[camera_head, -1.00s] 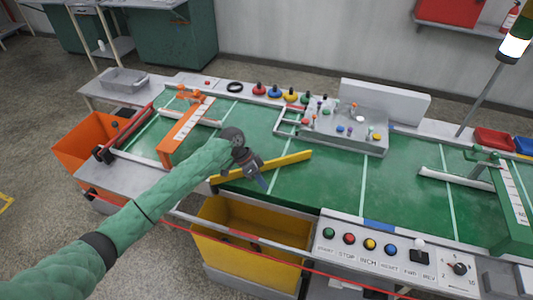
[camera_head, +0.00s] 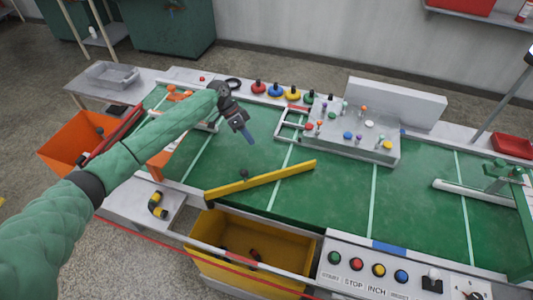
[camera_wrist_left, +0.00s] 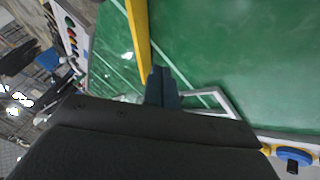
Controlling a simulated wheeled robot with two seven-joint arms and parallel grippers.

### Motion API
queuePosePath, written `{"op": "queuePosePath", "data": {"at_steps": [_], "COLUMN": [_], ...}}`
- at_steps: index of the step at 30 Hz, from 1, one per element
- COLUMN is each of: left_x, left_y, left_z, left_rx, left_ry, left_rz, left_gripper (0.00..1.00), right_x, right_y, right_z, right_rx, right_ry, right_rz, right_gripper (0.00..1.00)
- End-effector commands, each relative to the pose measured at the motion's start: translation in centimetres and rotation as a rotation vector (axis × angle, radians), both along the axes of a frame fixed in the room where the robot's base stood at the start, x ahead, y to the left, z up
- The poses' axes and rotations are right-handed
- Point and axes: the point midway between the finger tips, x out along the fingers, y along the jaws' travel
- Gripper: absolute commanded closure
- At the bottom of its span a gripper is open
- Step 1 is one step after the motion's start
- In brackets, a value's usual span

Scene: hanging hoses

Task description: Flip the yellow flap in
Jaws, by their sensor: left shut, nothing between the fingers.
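The yellow flap (camera_head: 262,183) lies slanting across the green belt near its front edge, above the yellow bin (camera_head: 255,244). A small dark knob (camera_head: 243,174) shows at its back side. My left gripper (camera_head: 249,138) is shut and empty, above the belt and behind the flap, its fingers pointing down. In the left wrist view the gripper's fingers (camera_wrist_left: 162,88) show beside the end of the yellow flap (camera_wrist_left: 140,30); I cannot tell that they touch. My right gripper is in neither view.
A grey tray (camera_head: 350,148) with coloured pegs sits at the belt's back. A button panel (camera_head: 390,275) is at front right.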

Motion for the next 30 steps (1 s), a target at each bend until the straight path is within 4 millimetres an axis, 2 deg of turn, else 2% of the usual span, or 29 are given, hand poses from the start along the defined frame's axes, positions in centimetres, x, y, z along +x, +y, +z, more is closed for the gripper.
{"op": "queuePosePath", "data": {"at_steps": [4,12,15,17,20,30], "left_x": [0.1,0.1,-0.1,-0.3,-0.8,-2.2], "left_y": [0.1,0.0,-0.2,-0.5,-1.2,-3.7], "left_z": [0.0,-0.1,-0.6,-1.1,-2.3,-5.9], "left_rx": [0.000,0.000,0.000,0.000,0.001,0.000], "left_ry": [0.001,0.001,0.001,0.001,0.001,0.001], "left_rz": [0.000,0.000,0.000,0.000,-0.001,0.001], "left_gripper": [1.00,1.00,1.00,1.00,1.00,1.00], "right_x": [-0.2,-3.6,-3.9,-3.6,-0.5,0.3], "right_y": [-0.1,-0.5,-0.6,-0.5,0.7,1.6], "right_z": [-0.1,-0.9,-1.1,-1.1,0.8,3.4], "right_rx": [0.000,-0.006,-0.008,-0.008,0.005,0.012], "right_ry": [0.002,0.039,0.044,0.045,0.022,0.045], "right_rz": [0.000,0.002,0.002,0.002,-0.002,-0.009], "right_gripper": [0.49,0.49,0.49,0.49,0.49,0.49]}}
